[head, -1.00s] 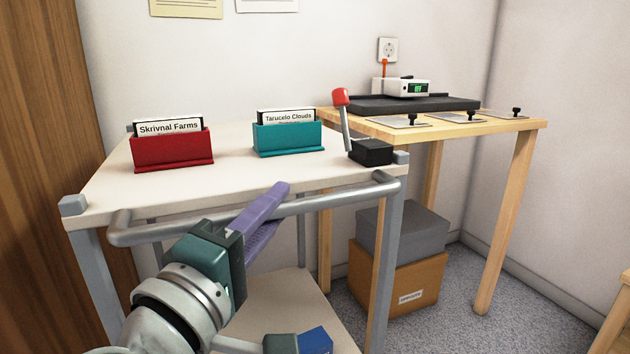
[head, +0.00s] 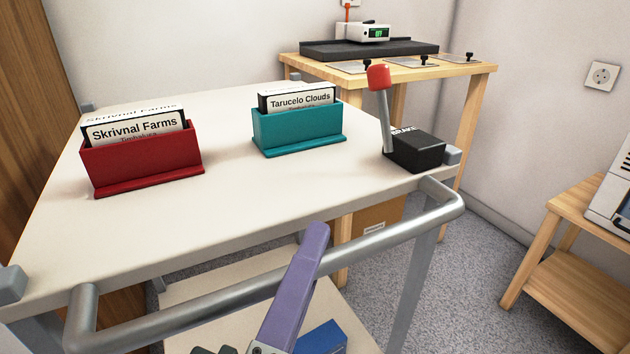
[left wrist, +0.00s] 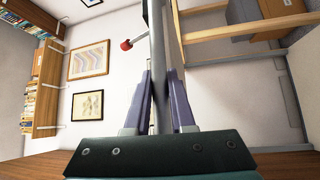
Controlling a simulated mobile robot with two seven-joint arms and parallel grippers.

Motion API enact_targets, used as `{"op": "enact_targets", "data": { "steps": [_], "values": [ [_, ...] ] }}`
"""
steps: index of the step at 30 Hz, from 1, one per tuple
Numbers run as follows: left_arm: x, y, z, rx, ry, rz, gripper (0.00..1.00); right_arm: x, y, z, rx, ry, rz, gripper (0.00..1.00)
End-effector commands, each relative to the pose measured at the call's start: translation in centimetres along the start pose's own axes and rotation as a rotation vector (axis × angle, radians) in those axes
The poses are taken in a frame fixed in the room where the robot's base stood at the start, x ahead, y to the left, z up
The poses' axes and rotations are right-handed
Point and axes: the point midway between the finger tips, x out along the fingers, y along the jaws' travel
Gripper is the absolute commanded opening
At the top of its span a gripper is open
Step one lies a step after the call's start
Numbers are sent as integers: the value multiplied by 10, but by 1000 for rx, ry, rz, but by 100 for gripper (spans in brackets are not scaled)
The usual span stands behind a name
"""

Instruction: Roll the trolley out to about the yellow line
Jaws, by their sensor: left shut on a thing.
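The trolley (head: 235,220) has a cream top and a grey tubular handle (head: 385,238) along its near side. My left gripper (head: 312,238) is shut on this handle around its middle. In the left wrist view its two purple fingers lie on either side of the grey bar (left wrist: 157,50). A black brake box (head: 418,152) with a red-knobbed lever (head: 380,80) stands at the trolley's right corner; the lever leans slightly left. The knob also shows in the left wrist view (left wrist: 126,45). My right gripper is not in view. No yellow line shows.
A red card holder (head: 145,160) and a teal one (head: 298,128) stand on the trolley top. A wooden table (head: 470,72) with a scale is behind it. A low wooden stand (head: 570,275) is at right, with grey carpet (head: 478,262) between. A blue object (head: 322,338) shows low down.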

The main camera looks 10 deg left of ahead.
Motion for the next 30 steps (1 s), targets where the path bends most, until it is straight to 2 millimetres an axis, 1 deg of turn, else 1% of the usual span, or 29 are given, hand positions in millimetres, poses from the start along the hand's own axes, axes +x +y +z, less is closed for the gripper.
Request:
{"op": "enact_targets", "data": {
  "steps": [6, 16, 17, 24, 30],
  "values": [
    [-6, 3, 7, 2, 1, 4, 0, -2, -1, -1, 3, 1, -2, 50],
    [-7, 3, 7, 2, 1, 4, 0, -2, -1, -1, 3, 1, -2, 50],
    [-7, 3, 7, 2, 1, 4, 25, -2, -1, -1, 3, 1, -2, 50],
    [-7, 2, 7, 1, 0, 2, 52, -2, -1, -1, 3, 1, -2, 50],
    [-7, 2, 7, 1, 0, 1, 52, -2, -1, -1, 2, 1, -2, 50]
  ]
}}
